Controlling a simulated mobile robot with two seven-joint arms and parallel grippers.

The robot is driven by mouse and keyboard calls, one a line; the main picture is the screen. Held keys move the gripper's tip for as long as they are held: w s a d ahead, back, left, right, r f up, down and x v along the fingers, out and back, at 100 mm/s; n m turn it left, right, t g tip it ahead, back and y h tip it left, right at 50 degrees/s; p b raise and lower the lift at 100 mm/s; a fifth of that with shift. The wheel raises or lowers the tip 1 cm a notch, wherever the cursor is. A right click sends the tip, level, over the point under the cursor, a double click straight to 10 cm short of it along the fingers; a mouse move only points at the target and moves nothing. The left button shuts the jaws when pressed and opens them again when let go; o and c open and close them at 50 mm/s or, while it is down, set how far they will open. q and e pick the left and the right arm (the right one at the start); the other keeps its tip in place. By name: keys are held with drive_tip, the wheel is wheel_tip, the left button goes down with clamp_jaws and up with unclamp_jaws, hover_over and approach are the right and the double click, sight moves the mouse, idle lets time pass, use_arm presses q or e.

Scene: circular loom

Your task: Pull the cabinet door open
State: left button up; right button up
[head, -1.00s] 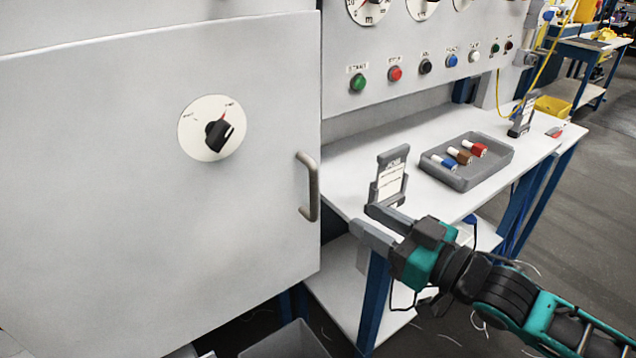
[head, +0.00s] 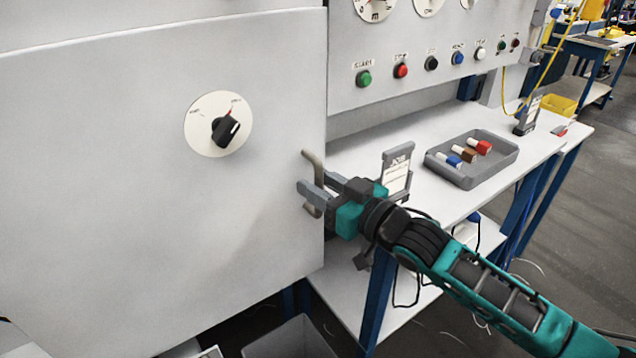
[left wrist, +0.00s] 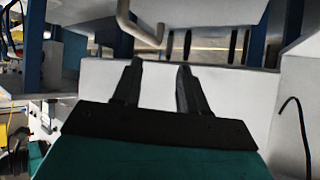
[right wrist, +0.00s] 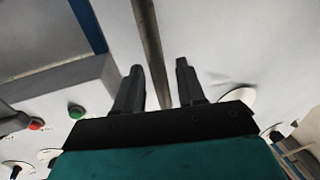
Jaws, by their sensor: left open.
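The cabinet door (head: 110,200) is a large light grey panel filling the left of the head view, and it looks shut. Its bent metal handle (head: 313,160) stands near the door's right edge. My right gripper (head: 314,190) is at the handle, with its fingers partly hiding it. In the right wrist view, the handle's bar (right wrist: 150,45) runs between the fingers of my right gripper (right wrist: 156,68), with gaps on both sides.
A black dial (head: 218,125) sits on the door. Right of the door is a button panel (head: 400,85) above a white workbench (head: 400,130). A grey tray (head: 470,180) with several coloured pieces and a label stand (head: 398,170) are on the bench. A grey bin (head: 290,340) stands below.

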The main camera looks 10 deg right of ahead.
drive_tip(key=shift+w+a, duration=0.2)
drive_tip(key=shift+w, duration=0.05)
drive_tip(key=shift+c, duration=0.3)
clamp_jaws()
